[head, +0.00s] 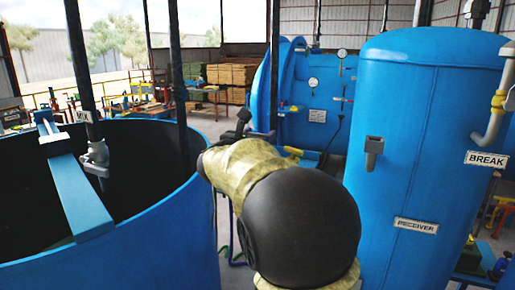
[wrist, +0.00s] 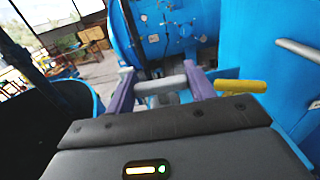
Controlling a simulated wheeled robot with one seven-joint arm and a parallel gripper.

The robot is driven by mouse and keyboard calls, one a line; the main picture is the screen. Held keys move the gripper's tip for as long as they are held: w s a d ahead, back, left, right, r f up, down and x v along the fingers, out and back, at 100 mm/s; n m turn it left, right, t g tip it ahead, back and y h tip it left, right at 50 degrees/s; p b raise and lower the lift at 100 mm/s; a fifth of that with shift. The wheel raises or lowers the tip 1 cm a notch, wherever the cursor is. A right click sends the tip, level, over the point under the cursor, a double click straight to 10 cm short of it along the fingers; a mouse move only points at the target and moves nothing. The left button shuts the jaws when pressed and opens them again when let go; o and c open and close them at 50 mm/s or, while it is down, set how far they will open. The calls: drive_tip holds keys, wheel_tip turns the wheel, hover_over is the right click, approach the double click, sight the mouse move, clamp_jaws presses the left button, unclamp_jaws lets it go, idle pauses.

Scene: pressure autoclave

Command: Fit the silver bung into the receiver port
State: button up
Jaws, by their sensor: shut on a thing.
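My gripper (wrist: 159,78) shows in the wrist view, its two purple fingers shut on the silver bung (wrist: 160,85), a short grey bar lying crosswise between them. A yellow cylinder (wrist: 240,86) is just right of the right finger; I cannot tell if it is joined to the bung. In the head view my forearm hides the fingers and the bung.
A large open blue vat (head: 110,245) with a blue crossbar (head: 75,185) stands close on the left. A horizontal blue vessel (head: 320,100) with gauges stands behind. A pipe (head: 492,115) stands at the right beside the BREAK label (head: 487,159). Dark posts rise near the vat.

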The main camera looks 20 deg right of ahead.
wheel_tip(320, 180, up, 7)
drive_tip(key=shift+f, duration=0.15)
idle(0.5)
drive_tip(key=s+d+r+m+g+h+p, duration=0.1)
drive_tip(key=s+d+r+m+g+p, duration=0.2)
drive_tip(key=s+d, duration=0.3)
drive_tip(key=s+d+r+m+g+h+p, duration=0.2)
drive_tip(key=s+d+m+g+p, duration=0.1)
drive_tip(key=d, duration=0.6)
drive_tip(key=s+d+r+m+g+h+p, duration=0.2)
drive_tip(key=s+d+g+p, duration=0.3)
drive_tip(key=s, duration=0.4)
drive_tip(key=d+r+m+g, duration=0.1)
drive_tip(key=d, duration=0.1)
drive_tip(key=shift+s+d+r+g, duration=0.25)
drive_tip(key=shift+d+r+g, duration=0.05)
drive_tip(key=shift+g, duration=0.1)
drive_tip(key=shift+f+b, duration=2.4)
drive_tip(key=shift+f, duration=0.5)
drive_tip(key=shift+f+b, duration=1.8)
drive_tip(key=shift+f, duration=0.25)
